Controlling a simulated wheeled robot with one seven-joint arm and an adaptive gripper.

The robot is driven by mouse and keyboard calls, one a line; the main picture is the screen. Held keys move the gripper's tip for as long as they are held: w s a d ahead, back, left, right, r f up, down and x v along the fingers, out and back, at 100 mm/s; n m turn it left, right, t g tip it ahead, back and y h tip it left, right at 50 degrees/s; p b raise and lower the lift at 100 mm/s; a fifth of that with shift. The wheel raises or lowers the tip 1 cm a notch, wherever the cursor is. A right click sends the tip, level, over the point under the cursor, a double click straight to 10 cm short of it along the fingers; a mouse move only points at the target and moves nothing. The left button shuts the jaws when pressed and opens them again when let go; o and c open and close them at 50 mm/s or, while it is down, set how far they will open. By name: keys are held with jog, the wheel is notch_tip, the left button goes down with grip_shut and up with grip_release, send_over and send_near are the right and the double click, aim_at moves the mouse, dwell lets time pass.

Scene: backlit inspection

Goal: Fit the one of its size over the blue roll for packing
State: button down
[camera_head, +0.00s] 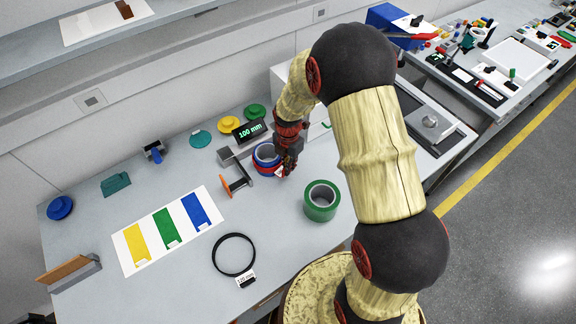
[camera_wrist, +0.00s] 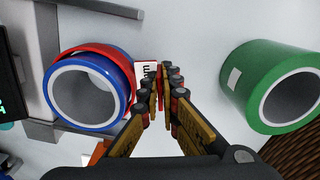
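The blue roll (camera_wrist: 82,92) stands on the bench in the wrist view, its white-lined bore facing up. It also shows in the head view (camera_head: 266,152). A red ring (camera_wrist: 104,51) lies around part of its rim, looking tilted and off-centre; its seating all round is hidden. A white tag (camera_wrist: 146,74) with "mm" on it juts from the ring's side. My gripper (camera_wrist: 165,75) is beside the roll, its fingers nearly together at this tag, apparently pinching the ring there; the exact contact is hidden. A black ring (camera_head: 234,255) with a tag lies at the front.
A green roll (camera_head: 322,201) stands right of my gripper. A display (camera_head: 249,131) reading "100 mm" and a grey measuring fixture sit close behind the blue roll. An orange-handled item (camera_head: 238,182) is just left. A mat with yellow, green and blue strips (camera_head: 125,252) lies further left.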

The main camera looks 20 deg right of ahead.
jog(key=shift+f+b, duration=1.1)
jog(key=shift+f, duration=0.75)
jog(key=c, duration=2)
grip_release()
jog(key=shift+o, duration=0.2)
notch_tip(320, 180, up, 12)
